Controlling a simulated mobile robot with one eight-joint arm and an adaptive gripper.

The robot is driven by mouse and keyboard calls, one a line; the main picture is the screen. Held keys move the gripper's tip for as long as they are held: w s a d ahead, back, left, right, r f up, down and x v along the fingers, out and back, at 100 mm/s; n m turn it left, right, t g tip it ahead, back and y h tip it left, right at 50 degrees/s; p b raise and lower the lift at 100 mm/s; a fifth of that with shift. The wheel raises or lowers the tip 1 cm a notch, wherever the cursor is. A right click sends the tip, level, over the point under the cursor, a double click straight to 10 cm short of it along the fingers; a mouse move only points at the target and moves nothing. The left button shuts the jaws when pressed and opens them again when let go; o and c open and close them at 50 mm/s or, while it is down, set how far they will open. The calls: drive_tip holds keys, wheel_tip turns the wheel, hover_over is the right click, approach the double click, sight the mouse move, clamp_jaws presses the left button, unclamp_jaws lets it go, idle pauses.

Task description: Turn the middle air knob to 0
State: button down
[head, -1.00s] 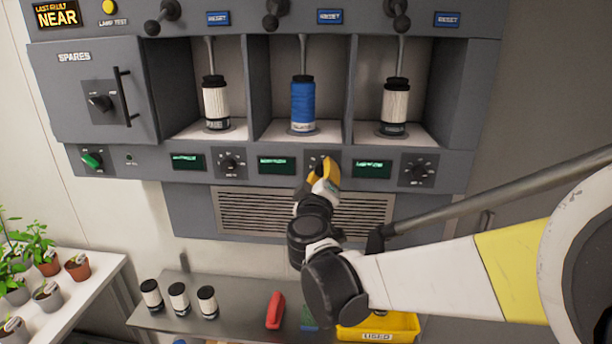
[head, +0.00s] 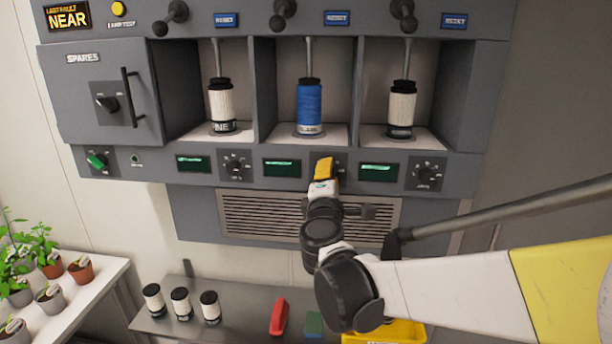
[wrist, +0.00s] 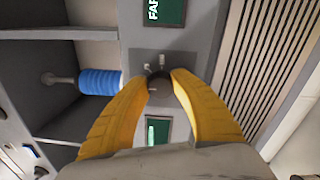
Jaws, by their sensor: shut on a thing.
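The middle air knob (wrist: 160,79) is a small black knob on a dark square plate, under the middle bay with the blue filter. My gripper (wrist: 162,77) has its two yellow fingers on either side of the knob and is shut on it. In the head view my gripper (head: 324,165) covers most of the knob, and only the right part of its plate shows. The knob's pointer and scale are too small and too hidden to read.
The blue filter (head: 310,104) stands in the middle bay, with white filters (head: 221,102) (head: 402,105) in the side bays. Similar knobs (head: 236,165) (head: 426,174) sit left and right. A vent grille (head: 260,215) lies below. A shelf with spare filters (head: 181,303) and a red tool (head: 279,317) is lower down.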

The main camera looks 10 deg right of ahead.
drive_tip(key=n, duration=0.4)
drive_tip(key=shift+r+n, duration=0.1)
drive_tip(key=shift+n, duration=0.3)
drive_tip(key=n, duration=0.4)
drive_tip(key=shift+n+y, duration=0.4)
drive_tip(key=n, duration=0.4)
drive_tip(key=shift+a+r+n, duration=0.1)
drive_tip(key=shift+n, duration=0.2)
drive_tip(key=shift+w+n, duration=0.1)
drive_tip(key=shift+n, duration=1.8)
drive_tip(key=c, duration=1)
unclamp_jaws()
drive_tip(key=shift+c, duration=0.2)
drive_tip(key=shift+a, duration=0.1)
